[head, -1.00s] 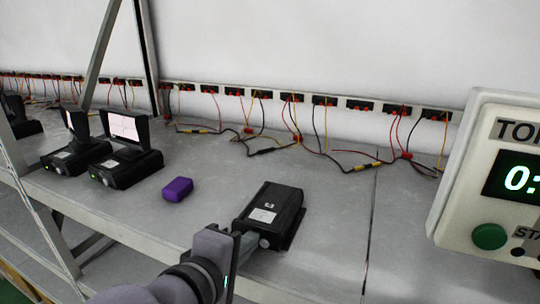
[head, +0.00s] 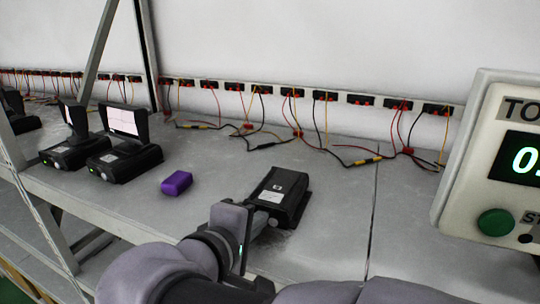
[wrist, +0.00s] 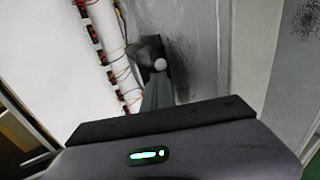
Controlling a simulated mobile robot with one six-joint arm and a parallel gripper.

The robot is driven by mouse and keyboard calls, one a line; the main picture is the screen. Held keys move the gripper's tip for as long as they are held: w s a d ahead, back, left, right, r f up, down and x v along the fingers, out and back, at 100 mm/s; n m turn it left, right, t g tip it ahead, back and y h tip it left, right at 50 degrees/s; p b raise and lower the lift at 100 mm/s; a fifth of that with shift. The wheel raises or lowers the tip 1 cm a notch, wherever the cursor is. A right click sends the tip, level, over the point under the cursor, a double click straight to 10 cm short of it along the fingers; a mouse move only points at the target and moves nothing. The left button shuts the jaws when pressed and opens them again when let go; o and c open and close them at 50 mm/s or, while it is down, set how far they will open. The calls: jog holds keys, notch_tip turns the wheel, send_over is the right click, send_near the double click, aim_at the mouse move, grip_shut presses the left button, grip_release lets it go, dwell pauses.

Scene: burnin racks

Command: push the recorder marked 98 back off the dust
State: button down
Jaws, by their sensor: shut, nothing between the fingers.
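A black recorder (head: 284,188) with a white label lies flat on the grey shelf in the head view; I cannot read its number. My gripper (head: 256,212) is shut and at the recorder's near face, touching it or very close. In the wrist view the shut fingers (wrist: 158,92) point at the dark recorder (wrist: 146,50), whose round pale knob shows just beyond the tips. Faint smudges mark the shelf around the recorder, but I cannot clearly make out the dust's edges.
A purple block (head: 176,182) lies left of the recorder. Recorders with raised screens (head: 124,160) stand farther left. Wires (head: 300,135) and a row of sockets (head: 282,93) run along the back. A timer box (head: 495,170) stands at right. The shelf between recorder and wires is clear.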

aim_at(271, 201)
jog(key=shift+w+d+b, duration=0.3)
jog(key=shift+w+d, duration=0.1)
jog(key=shift+w, duration=0.6)
jog(key=shift+w+d+b, duration=0.3)
jog(key=shift+w+d, duration=0.1)
jog(key=shift+w, duration=0.6)
jog(key=shift+w+d+b, duration=0.3)
jog(key=shift+w+d, duration=0.1)
jog(key=shift+w, duration=0.6)
jog(key=v, duration=0.3)
jog(key=f+p+v, duration=0.1)
jog(key=v, duration=0.3)
jog(key=shift+s+a+f, duration=0.1)
jog(key=shift+s, duration=0.15)
